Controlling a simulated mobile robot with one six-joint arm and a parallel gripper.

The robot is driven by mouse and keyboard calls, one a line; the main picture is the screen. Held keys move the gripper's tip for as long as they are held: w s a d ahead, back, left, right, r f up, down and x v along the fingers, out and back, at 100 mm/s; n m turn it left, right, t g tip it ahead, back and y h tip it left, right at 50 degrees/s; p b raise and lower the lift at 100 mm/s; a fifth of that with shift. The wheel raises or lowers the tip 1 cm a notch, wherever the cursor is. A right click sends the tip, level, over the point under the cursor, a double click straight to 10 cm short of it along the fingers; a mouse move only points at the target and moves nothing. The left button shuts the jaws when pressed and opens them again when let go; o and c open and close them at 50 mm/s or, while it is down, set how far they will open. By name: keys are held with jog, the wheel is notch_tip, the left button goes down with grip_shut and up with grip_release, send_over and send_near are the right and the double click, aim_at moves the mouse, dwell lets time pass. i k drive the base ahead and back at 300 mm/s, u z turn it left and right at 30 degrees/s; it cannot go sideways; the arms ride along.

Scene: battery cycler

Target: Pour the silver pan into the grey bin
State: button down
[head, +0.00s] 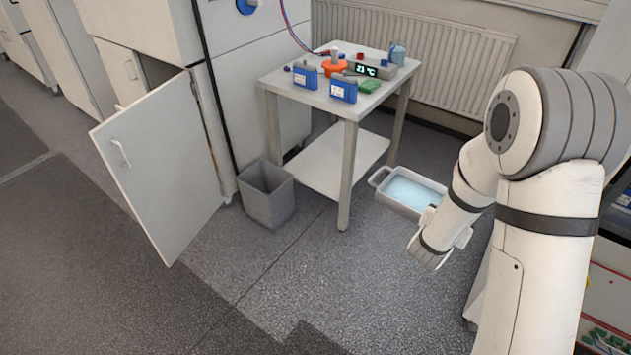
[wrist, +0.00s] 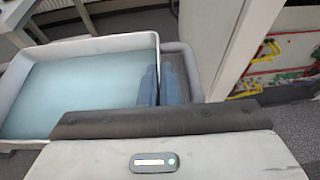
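The silver pan (head: 384,194) is a shallow rectangular tray with a loop handle and pale blue liquid inside. It is roughly level and appears held off the floor, left of my arm. In the wrist view the pan (wrist: 75,44) fills the left side. My gripper (wrist: 159,84) has its blue fingers on either side of the pan's right wall, by the near handle, and looks shut on it. In the head view the arm partly hides the grip. The grey bin (head: 268,204) stands upright on the floor, left of the pan, beside the small table; its visible interior looks empty.
A white table (head: 300,98) with a lower shelf stands between bin and pan, carrying blue battery packs (head: 343,90), an orange item (head: 334,67) and a display (head: 367,70). An open cabinet door (head: 160,165) juts out left of the bin. The floor in front is clear.

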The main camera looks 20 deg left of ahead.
aim_at(267, 188)
jog(key=z, duration=0.15)
jog(key=i, duration=0.2)
jog(key=u, duration=2)
jog(key=k, duration=0.6)
jog(key=u, duration=0.25)
jog(key=i, duration=1.95)
jog(key=z, duration=0.35)
